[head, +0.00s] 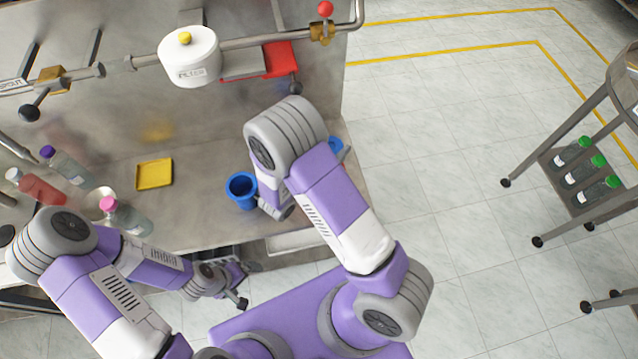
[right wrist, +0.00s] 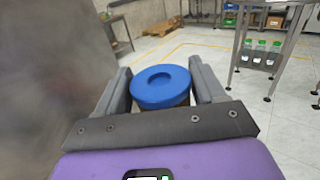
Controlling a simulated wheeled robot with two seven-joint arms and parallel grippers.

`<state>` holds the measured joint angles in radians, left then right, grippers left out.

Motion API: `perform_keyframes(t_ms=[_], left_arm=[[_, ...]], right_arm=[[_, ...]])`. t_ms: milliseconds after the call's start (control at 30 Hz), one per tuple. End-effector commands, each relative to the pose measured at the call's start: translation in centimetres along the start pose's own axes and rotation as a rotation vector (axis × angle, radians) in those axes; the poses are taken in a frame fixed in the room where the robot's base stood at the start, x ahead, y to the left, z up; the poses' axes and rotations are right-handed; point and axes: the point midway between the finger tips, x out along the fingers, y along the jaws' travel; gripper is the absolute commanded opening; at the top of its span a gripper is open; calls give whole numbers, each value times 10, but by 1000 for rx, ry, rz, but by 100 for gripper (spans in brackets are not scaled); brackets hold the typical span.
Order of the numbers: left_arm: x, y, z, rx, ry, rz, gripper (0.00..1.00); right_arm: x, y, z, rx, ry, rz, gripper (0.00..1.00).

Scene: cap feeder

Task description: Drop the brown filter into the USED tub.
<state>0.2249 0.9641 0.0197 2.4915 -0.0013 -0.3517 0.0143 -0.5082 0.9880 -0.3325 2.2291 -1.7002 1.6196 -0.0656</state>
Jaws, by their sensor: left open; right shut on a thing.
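My right gripper (right wrist: 161,88) is shut on a round piece with a blue ring-shaped top and a brownish body below, which I take for the brown filter (right wrist: 161,84). In the head view my right forearm hides most of this hand; a bit of blue (head: 336,146) shows past it. A blue tub (head: 241,191) stands near the front edge of the bench, just left of my right wrist. No label on it is readable. My left gripper (head: 248,286) is open and empty, low in front of the bench edge.
A white housing marked FILTER (head: 190,58) with a yellow knob hangs on the pipe at the back. A yellow tray (head: 154,174) lies on the bench (head: 200,215). A cart with green-capped bottles (head: 570,150) stands right; the floor between is clear.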

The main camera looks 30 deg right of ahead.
Motion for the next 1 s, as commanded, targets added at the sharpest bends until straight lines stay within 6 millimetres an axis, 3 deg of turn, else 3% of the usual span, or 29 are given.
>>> perform_keyframes(t_ms=[300, 667, 700, 867, 1000], left_arm=[[32, -12, -2, 0, 1, 0, 100], [34, -12, -2, 0, 1, 0, 100], [34, -12, -2, 0, 1, 0, 100], [34, -12, -2, 0, 1, 0, 100], [34, -12, -2, 0, 1, 0, 100]], right_arm=[[0, 0, -41, -1, 0, 0, 19], [0, 0, -44, 0, -1, 0, 19], [0, 0, -44, 0, -1, 0, 75], [0, 0, -44, 0, -1, 0, 99], [0, 0, -44, 0, 0, 0, 99]])
